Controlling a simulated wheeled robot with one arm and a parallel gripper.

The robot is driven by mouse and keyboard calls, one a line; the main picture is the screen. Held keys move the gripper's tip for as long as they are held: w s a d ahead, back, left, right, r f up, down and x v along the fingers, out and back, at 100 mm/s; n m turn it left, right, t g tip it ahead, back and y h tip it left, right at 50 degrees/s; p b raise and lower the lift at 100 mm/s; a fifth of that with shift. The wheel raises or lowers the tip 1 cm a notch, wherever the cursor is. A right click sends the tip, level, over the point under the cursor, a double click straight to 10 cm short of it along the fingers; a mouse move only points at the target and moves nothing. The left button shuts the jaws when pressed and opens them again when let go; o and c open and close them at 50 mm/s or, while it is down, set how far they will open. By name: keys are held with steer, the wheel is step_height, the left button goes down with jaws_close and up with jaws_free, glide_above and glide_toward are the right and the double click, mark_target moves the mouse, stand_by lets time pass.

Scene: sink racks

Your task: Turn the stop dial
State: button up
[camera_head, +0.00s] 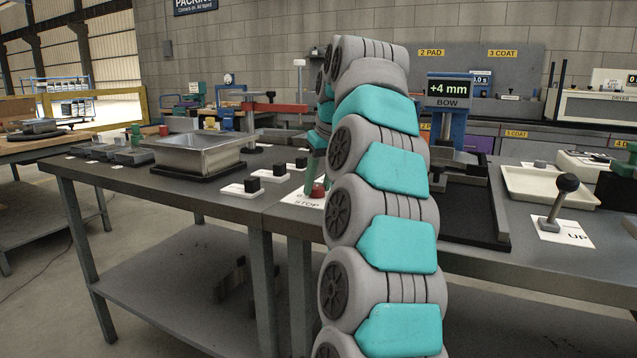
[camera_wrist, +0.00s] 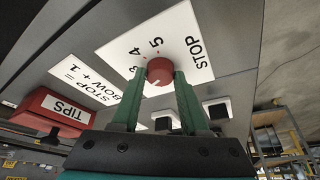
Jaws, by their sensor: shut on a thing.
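The stop dial (camera_wrist: 160,71) is a round red knob on a white plate marked STOP, with the numbers 3, 4 and 5 beside it in the wrist view. A short white line shows on the knob's lower side. My gripper (camera_wrist: 158,80) is shut on the dial, one green finger on each side. In the head view the red dial (camera_head: 319,188) shows on its plate just left of my arm, with part of my gripper (camera_head: 313,165) above it. My arm hides some of the plate there.
A white label (camera_wrist: 85,79) reads STOP = BOW + 1. A red TIPS block (camera_wrist: 56,108) lies nearby. A display (camera_head: 450,90) reads +4 mm BOW. A metal basin (camera_head: 195,155) and small black-knobbed switches (camera_head: 254,186) stand left; a lever (camera_head: 557,205) marked UP stands right.

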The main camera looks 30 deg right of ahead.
jaws_close()
stand_by(0.3)
steer(key=m+h+b, duration=0.1)
steer(key=m, duration=0.2)
steer(key=shift+a+f, duration=0.1)
steer(key=shift+f, duration=0.05)
steer(key=m+h, duration=0.1)
steer(key=m, duration=0.2)
steer(key=shift+a+m+g+h, duration=0.1)
steer(key=shift+m+g+h, duration=0.2)
steer(key=shift+g, duration=0.1)
steer(key=m+p, duration=0.1)
steer(key=m, duration=0.1)
steer(key=m+g+h, duration=0.1)
steer(key=m, duration=0.1)
steer(key=shift+w+a+r+p, duration=0.1)
steer(key=shift+w+r+p, duration=0.1)
steer(key=shift+p, duration=0.15)
steer(key=shift+m+g+h+p, duration=0.5)
steer(key=shift+m+p, duration=0.6)
steer(key=shift+m, duration=0.6)
